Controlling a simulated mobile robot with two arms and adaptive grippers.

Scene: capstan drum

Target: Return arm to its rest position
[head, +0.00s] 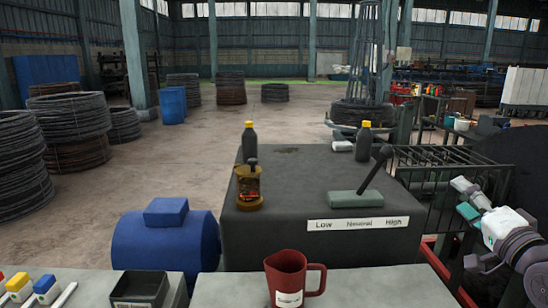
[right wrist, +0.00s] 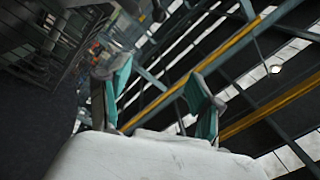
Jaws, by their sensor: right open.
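My right arm (head: 517,245) comes in from the right edge in the head view. My right gripper (head: 464,198) is raised at the right, clear of the grey machine block and in front of the dark railing. Its teal-padded fingers are apart. In the right wrist view the gripper (right wrist: 158,92) is open with nothing between the fingers, and the roof beams show beyond it. My left arm and gripper are not in view.
A black lever (head: 375,172) on a green base leans toward "High" on the grey machine block (head: 285,225). An amber container (head: 249,188) and black bottles (head: 249,143) stand there. A red mug (head: 287,280) is on the front bench. Railings (head: 440,170) are near my right gripper.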

